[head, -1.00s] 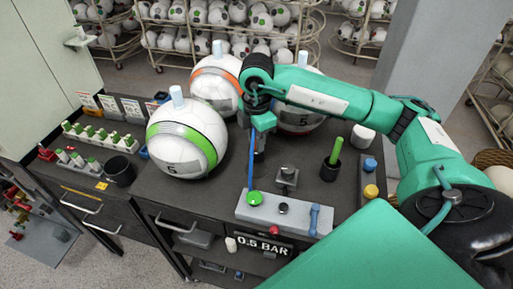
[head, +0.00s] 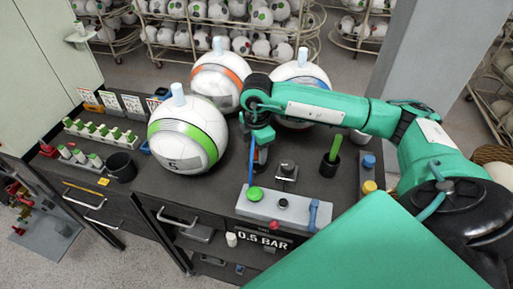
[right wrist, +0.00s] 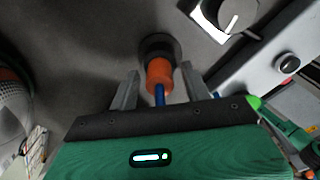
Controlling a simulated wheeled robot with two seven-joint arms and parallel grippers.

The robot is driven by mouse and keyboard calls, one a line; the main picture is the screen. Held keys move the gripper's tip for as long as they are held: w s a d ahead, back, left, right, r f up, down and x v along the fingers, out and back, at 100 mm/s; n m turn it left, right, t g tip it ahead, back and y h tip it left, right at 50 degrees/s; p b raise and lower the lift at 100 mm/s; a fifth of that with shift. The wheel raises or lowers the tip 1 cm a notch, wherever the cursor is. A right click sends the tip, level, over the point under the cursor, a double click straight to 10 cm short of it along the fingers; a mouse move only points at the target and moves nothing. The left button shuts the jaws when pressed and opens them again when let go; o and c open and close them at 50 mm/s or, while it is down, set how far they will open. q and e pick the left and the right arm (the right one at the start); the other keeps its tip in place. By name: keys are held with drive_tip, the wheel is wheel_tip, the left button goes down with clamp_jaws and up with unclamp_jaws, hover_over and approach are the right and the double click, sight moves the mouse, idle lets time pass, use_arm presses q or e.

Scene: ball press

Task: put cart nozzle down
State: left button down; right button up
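The cart nozzle is an orange and black piece on a blue hose. In the right wrist view the nozzle (right wrist: 158,73) stands between my right fingers, with a dark round part at its far end against the dark bench top; I cannot tell whether that part is a holder. My right gripper (right wrist: 160,88) is open around it, with a gap visible on each side. In the head view my right gripper (head: 259,145) is low over the bench, behind the grey gauge box (head: 262,208), and mostly hides the nozzle. My left gripper is not in view.
Three balls stand behind and left of the gripper: a green-striped ball (head: 187,138), an orange-striped ball (head: 219,83) and a blue-marked ball (head: 302,74). A black cup with a green stick (head: 333,152) is at the right. A small clamp (head: 287,170) stands close by.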

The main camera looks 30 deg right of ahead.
drive_tip(key=shift+r, duration=0.25)
wheel_tip(320, 180, up, 12)
drive_tip(key=b, duration=0.3)
drive_tip(key=shift+b, duration=0.35)
drive_tip(key=shift+f, duration=0.1)
